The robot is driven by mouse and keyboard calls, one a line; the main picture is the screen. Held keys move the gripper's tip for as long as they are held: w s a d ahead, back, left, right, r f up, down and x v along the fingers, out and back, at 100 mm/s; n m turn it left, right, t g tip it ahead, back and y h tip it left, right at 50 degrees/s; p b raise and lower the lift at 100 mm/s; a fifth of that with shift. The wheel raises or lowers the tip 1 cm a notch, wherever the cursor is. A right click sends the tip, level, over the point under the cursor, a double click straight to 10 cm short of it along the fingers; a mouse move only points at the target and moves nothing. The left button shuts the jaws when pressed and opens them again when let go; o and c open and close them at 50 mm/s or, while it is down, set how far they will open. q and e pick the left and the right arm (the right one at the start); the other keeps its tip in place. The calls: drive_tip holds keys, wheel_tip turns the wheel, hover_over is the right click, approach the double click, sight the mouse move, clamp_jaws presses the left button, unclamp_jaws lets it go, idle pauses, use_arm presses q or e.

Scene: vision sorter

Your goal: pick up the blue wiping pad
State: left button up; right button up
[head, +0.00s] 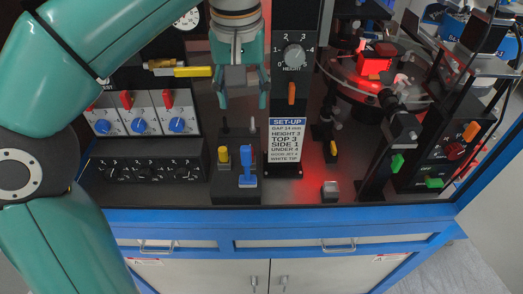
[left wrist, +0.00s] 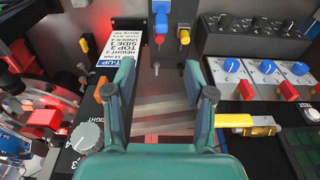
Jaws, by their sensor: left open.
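A blue upright piece (head: 247,168), which looks like the wiping pad, stands on a black block (head: 228,194) near the front edge of the bench. It also shows at the top of the left wrist view (left wrist: 160,14). My left gripper (head: 243,101) points down, open and empty, above and behind the blue piece, apart from it. In the left wrist view the open fingers (left wrist: 160,76) have only bench surface between them. My right gripper is not seen.
A yellow-topped piece (head: 223,155) stands left of the blue one. A set-up sign (head: 286,147) and height dial (head: 294,56) stand right of my gripper. Switch panels (head: 142,115) are at left, a red-lit machine (head: 374,66) at right. A small grey block (head: 330,190) lies in front.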

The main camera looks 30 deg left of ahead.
use_arm(q)
drive_tip(key=b, duration=0.2)
hover_over(245, 148)
drive_tip(key=s, duration=0.1)
wheel_tip(245, 148, down, 10)
drive_tip(key=shift+d+f, duration=0.1)
drive_tip(key=shift+w+f, duration=0.2)
drive_tip(key=shift+f, duration=0.75)
drive_tip(key=shift+w+f, duration=0.2)
drive_tip(key=shift+f, duration=0.8)
drive_tip(key=shift+w+f, duration=0.2)
drive_tip(key=shift+f, duration=0.75)
clamp_jaws()
